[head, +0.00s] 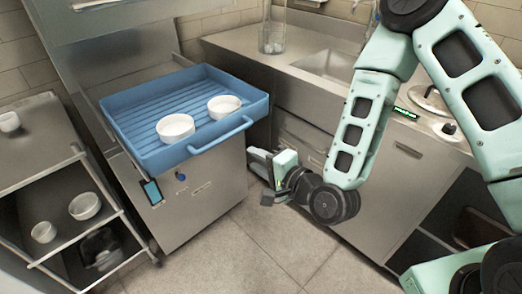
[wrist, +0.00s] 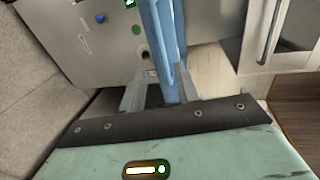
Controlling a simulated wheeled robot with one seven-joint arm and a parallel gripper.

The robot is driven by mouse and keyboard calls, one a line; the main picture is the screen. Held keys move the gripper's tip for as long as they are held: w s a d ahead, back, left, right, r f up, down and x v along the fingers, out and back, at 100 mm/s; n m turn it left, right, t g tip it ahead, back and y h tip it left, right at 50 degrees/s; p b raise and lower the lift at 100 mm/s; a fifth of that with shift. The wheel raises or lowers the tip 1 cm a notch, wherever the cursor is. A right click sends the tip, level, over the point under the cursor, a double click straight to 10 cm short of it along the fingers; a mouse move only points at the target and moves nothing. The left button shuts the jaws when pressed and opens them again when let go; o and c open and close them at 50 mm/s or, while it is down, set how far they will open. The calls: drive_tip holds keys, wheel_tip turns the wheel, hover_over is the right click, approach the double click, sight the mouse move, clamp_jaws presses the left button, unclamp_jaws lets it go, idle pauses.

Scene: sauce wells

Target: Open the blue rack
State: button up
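The blue rack (head: 150,150) is a shallow tray with a ribbed floor on top of a steel machine. A bar handle (head: 220,137) runs along its front edge. Two white bowls (head: 176,126) (head: 224,106) stand in it. My gripper (head: 258,168) is below and to the right of the handle, in front of the machine. In the wrist view its two fingers (wrist: 162,92) are spread, with a blue strip of the rack (wrist: 160,45) seen between and beyond them. Contact with the handle cannot be told.
The steel machine (head: 205,200) has a blue knob and a small screen on its front. A shelf cart (head: 70,180) with white bowls stands at left. A counter with a sink (head: 330,66) is at right, behind my arm. The tiled floor (head: 240,250) in front is clear.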

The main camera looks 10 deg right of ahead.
drive_tip(key=shift+s+d+r+p, duration=0.15)
drive_tip(key=shift+s+p, duration=0.3)
drive_tip(key=shift+p, duration=0.35)
drive_tip(key=s+d+r+n+g+h, duration=0.3)
drive_tip(key=s+r+n+g, duration=0.3)
drive_tip(key=s+n, duration=0.3)
drive_tip(key=s+d+r+n+g+h, duration=0.3)
drive_tip(key=s+r+n+g+h, duration=0.2)
drive_tip(key=s+n, duration=0.5)
wheel_tip(320, 180, up, 2)
drive_tip(key=s+g, duration=0.2)
drive_tip(key=shift+s+d, duration=0.2)
drive_tip(key=shift+s, duration=0.1)
idle(1.1)
